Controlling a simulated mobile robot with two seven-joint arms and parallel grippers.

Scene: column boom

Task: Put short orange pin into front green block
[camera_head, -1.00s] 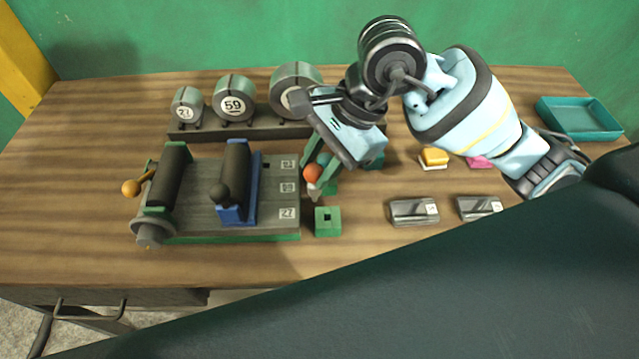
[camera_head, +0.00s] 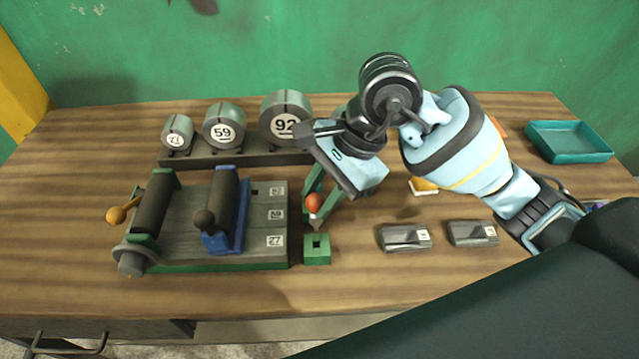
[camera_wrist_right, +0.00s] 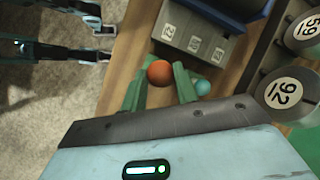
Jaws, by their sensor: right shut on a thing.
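The short orange pin (camera_head: 314,203) has a round orange head and a pale lower part. My right gripper (camera_head: 316,208) is shut on it and holds it just behind the front green block (camera_head: 317,249), apart from it. The block has a square hole in its top, which looks empty. In the right wrist view the orange head (camera_wrist_right: 159,73) sits between the green fingers and hides the pin's shaft. A teal ball (camera_wrist_right: 203,87) shows beyond the fingers; what it stands in is hidden. My left gripper (camera_wrist_right: 102,40) seems to show open at that view's upper left, empty.
Left of the block is a grey board (camera_head: 265,210) with rollers and number labels. Numbered weights stand on a rack (camera_head: 230,158) behind it. Two grey blocks (camera_head: 405,238) (camera_head: 472,233) lie to the right. A teal tray (camera_head: 568,141) is at the back right. The front strip of table is clear.

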